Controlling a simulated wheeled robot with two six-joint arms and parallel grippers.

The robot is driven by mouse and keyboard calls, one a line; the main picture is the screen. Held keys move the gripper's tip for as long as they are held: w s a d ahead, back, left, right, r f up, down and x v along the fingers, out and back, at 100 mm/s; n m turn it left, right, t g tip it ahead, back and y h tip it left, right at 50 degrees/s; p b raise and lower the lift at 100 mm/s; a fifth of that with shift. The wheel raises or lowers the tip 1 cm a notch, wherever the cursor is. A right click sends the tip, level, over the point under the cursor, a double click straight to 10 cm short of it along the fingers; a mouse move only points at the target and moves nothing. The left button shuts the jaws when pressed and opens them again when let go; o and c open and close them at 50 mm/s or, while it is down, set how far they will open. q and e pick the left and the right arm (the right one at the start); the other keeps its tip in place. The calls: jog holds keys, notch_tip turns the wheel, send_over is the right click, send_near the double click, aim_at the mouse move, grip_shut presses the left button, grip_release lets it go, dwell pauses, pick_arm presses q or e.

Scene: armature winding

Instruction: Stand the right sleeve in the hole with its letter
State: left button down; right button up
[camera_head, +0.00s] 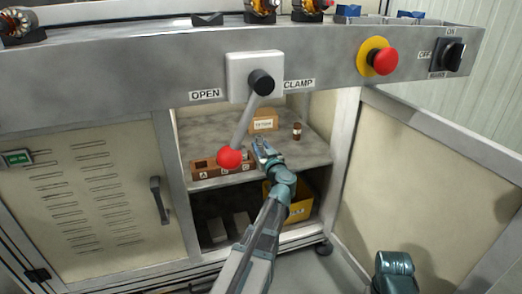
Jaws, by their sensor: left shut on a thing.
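The brown block with lettered holes (208,171) sits at the front left of the cabinet's upper shelf. Letter A and another letter show on its front face; the red lever knob covers part of it. A small dark red-brown sleeve (297,131) with a pale band stands upright farther back on the shelf, right of my left gripper. My left gripper (259,146) is at the block's right end, shut on what seems to be a sleeve, mostly hidden and too small to read. Of my right arm only a teal part shows at bottom right; its gripper is out of view.
A labelled cardboard box (264,121) stands at the back of the shelf (310,152). A clamp lever (243,120) with a red knob (229,158) hangs before the opening. A yellow bin (300,207) is below. The cabinet door (420,190) stands open at right.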

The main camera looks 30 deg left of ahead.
pick_arm(q)
jog(key=shift+f, duration=0.2)
jog(key=c, duration=0.8)
grip_release()
jog(key=shift+r, duration=0.2)
jog(key=shift+s+d, duration=0.15)
jog(key=shift+s, duration=0.05)
jog(key=v, duration=1.1)
jog(key=shift+s+d, duration=0.2)
jog(key=shift+d, duration=0.05)
